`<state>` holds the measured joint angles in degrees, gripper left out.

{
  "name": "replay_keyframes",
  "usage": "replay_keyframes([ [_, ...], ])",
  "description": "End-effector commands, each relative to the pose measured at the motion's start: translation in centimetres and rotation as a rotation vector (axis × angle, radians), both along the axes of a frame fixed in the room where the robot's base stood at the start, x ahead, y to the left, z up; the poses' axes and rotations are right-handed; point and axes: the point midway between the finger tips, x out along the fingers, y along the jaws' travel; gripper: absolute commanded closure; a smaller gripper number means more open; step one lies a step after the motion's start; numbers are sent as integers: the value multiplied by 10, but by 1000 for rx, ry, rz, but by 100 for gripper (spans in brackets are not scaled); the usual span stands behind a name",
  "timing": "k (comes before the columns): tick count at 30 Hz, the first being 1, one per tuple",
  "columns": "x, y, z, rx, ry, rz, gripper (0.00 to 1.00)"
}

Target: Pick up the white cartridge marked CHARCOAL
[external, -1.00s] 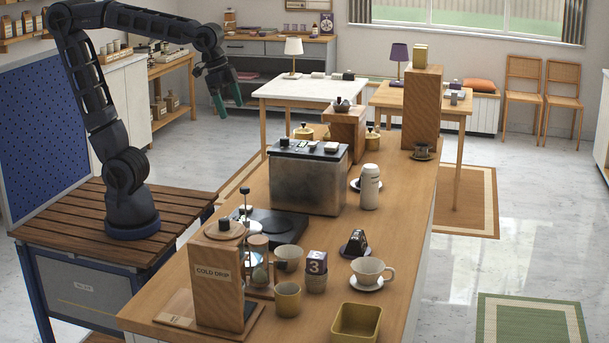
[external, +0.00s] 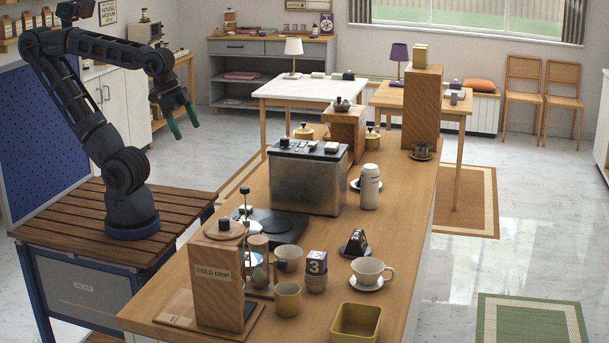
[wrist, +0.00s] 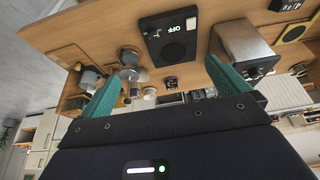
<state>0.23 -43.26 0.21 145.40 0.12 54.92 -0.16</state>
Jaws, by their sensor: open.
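I cannot make out the word CHARCOAL on anything in either view. A white cylinder (external: 369,187) stands upright on the counter, right of the steel box; its marking cannot be read, so I cannot tell whether it is the cartridge. My gripper (external: 183,122) is open and empty, with its green fingers pointing down in the air left of the counter, well apart from the cylinder. In the wrist view the open fingers (wrist: 163,72) frame the counter, seen at a strong tilt.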

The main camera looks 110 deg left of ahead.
Motion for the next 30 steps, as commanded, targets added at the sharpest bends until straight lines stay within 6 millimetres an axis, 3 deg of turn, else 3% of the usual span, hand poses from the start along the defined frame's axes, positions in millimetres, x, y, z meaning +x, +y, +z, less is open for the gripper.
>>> replay_keyframes([
  [1, 0, 0, 0, 0, 0, 0, 6],
  [3, 0, 0, 0, 0, 0, 0, 19],
  [13, 1, 0, 4, 0, -2, 0, 19],
  [20, 1, 0, 53, 0, -5, 0, 19],
  [30, 46, 13, 84, -56, 38, 129, 19],
])
